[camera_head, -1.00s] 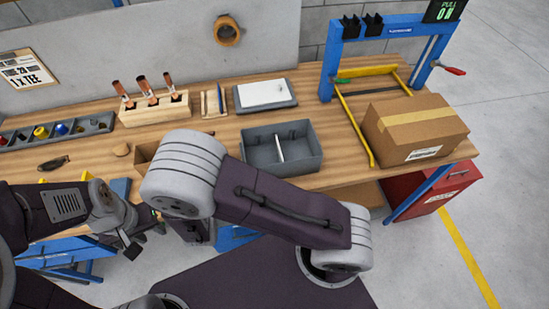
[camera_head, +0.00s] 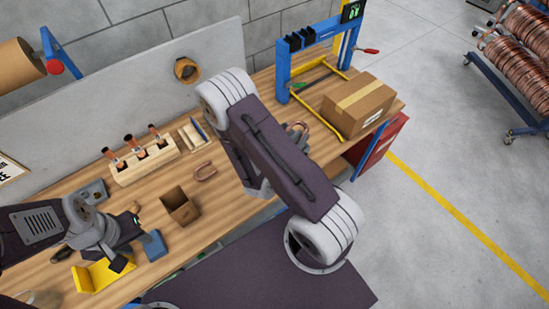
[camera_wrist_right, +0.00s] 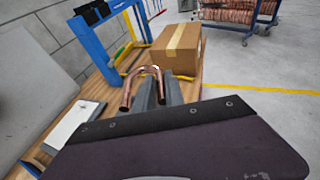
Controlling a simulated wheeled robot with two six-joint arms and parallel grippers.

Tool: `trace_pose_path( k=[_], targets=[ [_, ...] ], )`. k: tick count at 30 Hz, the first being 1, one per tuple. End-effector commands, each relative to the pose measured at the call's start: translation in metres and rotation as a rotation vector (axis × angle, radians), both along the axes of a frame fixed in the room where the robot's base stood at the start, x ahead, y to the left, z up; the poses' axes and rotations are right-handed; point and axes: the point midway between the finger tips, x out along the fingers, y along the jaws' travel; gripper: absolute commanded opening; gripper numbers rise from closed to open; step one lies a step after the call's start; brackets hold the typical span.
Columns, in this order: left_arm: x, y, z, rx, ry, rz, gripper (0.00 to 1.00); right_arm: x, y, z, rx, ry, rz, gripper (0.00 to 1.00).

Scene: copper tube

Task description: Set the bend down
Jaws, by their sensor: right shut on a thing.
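A copper U-shaped bend (camera_wrist_right: 146,76) shows in the right wrist view, held up with its curve at the top. My right gripper (camera_wrist_right: 158,93) is shut on it. In the head view the held bend (camera_head: 299,128) shows only in part beside my right arm, which hides most of my right gripper.
A cardboard box (camera_head: 358,105) and a blue frame (camera_head: 284,75) with yellow bars stand at the bench's right end. A wooden block with copper-tipped tools (camera_head: 145,162), a small open box (camera_head: 180,207) and a yellow bracket (camera_head: 100,275) are on the bench.

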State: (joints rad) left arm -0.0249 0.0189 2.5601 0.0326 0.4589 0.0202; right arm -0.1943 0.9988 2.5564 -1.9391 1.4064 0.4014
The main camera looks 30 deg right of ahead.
Motion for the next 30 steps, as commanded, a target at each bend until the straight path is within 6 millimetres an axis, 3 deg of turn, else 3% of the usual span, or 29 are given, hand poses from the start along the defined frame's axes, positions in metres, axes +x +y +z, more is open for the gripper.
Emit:
trace_pose_path(
  k=[4, 9, 22, 24, 30],
  targets=[
    [0.0, 0.0, -0.019, 0.0, 0.0, 0.0, 0.36, 0.004, 0.005, -0.011, -0.002, -0.007, 0.003, 0.0],
    [0.0, 0.0, -0.074, 0.0, 0.001, 0.0, 0.36, 0.016, 0.024, -0.032, 0.001, -0.012, 0.005, 0.0],
    [0.0, 0.001, -0.151, 0.0, 0.0, 0.0, 0.36, 0.024, 0.042, -0.037, 0.002, -0.008, 0.003, 0.0],
    [0.0, 0.001, -0.139, 0.0, 0.001, 0.0, 0.36, 0.03, 0.052, -0.034, -0.001, 0.002, 0.007, 0.0],
    [0.0, 0.001, -0.133, 0.0, -0.001, 0.0, 0.36, 0.046, 0.082, -0.054, -0.001, 0.002, 0.006, 0.0]
  ],
)
